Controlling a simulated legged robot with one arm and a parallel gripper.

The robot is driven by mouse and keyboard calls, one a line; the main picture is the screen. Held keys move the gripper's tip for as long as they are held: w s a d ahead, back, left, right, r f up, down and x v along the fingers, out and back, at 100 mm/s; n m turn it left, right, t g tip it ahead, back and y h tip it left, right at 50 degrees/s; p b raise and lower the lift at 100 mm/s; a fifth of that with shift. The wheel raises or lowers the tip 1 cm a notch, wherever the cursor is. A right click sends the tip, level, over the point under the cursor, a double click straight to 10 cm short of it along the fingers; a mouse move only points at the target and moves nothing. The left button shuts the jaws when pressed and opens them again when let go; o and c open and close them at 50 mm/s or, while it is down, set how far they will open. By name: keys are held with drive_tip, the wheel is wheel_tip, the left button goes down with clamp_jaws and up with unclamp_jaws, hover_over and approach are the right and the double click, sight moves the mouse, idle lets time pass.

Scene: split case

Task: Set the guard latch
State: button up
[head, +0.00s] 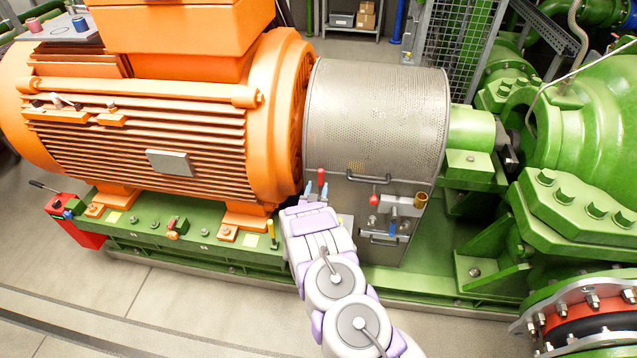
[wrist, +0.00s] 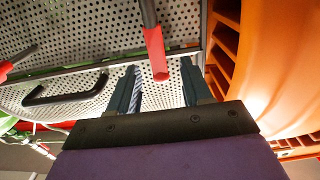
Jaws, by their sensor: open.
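The guard (head: 375,110) is a grey perforated metal cover between the orange motor and the green pump. A latch lever with a red grip (head: 321,176) stands at its lower left edge; the grip also shows in the wrist view (wrist: 156,55). My gripper (head: 316,188) is open, close to this lever. In the wrist view my gripper (wrist: 160,75) has its two fingertips either side of the red grip's end in the picture; I cannot tell whether the grip lies between them in depth. A second red grip (head: 373,198) is further right on the guard.
A black handle (head: 368,178) sits on the guard beside the lever, also in the wrist view (wrist: 65,88). A copper-coloured cylinder (head: 420,201) and a blue grip (head: 392,227) are at the right. The orange motor (head: 160,130) stands close on the left. Floor in front is clear.

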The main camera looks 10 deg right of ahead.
drive_tip(key=v, duration=1.3)
drive_tip(key=shift+p, duration=0.3)
drive_tip(key=shift+w+a+f, duration=0.1)
drive_tip(key=shift+w+a, duration=0.05)
